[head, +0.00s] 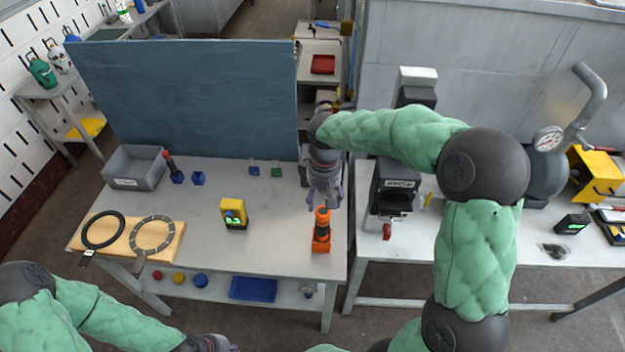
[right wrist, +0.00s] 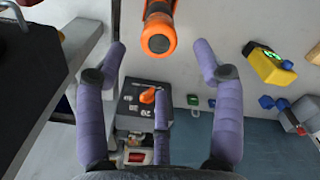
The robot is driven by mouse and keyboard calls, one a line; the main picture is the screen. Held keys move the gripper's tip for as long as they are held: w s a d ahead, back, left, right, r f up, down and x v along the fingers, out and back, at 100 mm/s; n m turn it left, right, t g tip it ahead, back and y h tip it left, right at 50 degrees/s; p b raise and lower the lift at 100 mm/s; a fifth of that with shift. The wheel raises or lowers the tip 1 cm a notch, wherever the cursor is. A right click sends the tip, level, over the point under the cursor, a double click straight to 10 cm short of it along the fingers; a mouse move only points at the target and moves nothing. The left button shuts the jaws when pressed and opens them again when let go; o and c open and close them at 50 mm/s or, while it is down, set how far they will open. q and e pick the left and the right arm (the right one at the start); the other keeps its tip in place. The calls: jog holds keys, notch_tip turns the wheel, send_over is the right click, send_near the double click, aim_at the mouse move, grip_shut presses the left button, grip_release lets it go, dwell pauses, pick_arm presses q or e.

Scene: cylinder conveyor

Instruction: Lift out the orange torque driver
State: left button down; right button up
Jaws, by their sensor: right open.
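The orange torque driver (head: 321,220) stands upright near the right front edge of the left table, with a dark band and an orange lower part. In the right wrist view, the driver's rounded orange end (right wrist: 158,38) shows between and beyond the fingertips. My right gripper (head: 324,196) is just above and behind the driver in the head view. In the right wrist view its purple fingers (right wrist: 160,62) are spread, with nothing between them. My left gripper (head: 208,344) is only partly in view at the bottom edge, and its fingers cannot be made out.
A yellow device (head: 233,213) stands left of the driver. A blue panel (head: 185,98) rises behind the table. A dark machine (head: 393,188) stands close on the right.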

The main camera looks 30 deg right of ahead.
aim_at(322, 221)
notch_tip(322, 221, down, 11)
jog(key=shift+s+r+b, duration=0.1)
jog(key=shift+r+b, duration=0.1)
jog(key=shift+b, duration=0.55)
grip_shut()
jog(key=c, duration=0.8)
grip_release()
jog(key=c, duration=0.6)
jog(key=shift+o, duration=0.2)
jog(key=shift+r, duration=0.2)
